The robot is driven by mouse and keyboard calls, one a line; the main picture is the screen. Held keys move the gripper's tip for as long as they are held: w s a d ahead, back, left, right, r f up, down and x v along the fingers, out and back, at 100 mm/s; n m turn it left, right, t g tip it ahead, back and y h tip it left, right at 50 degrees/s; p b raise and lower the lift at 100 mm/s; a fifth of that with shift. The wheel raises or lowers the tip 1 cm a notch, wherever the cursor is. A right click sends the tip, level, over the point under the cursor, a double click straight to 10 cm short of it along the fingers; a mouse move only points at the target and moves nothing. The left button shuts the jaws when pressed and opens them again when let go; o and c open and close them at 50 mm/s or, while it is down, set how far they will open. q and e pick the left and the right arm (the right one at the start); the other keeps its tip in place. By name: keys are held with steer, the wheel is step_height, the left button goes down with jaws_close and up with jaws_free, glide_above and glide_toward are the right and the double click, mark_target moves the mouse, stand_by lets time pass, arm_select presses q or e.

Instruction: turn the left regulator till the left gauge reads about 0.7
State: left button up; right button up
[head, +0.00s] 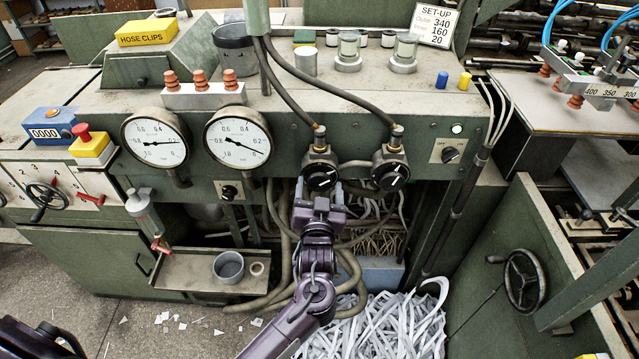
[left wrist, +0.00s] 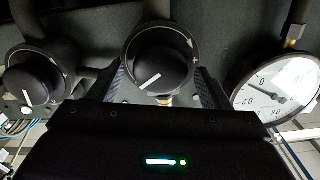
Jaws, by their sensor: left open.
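My right gripper is not in view.
The right regulator (head: 390,170) sits close beside the left one, and also shows in the left wrist view (left wrist: 35,82). The right gauge (head: 238,138) reads near its low end. Hoses hang around my arm. Paper shreds (head: 375,325) lie below. A tray (head: 190,270) holds a grey cup.

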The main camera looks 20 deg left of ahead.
arm_select(q)
steer(key=shift+w+a, duration=0.1)
steer(key=shift+w, duration=0.25)
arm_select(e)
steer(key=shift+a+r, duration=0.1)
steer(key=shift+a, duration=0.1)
arm_select(q)
steer(key=c, duration=1)
steer(key=shift+o, duration=0.2)
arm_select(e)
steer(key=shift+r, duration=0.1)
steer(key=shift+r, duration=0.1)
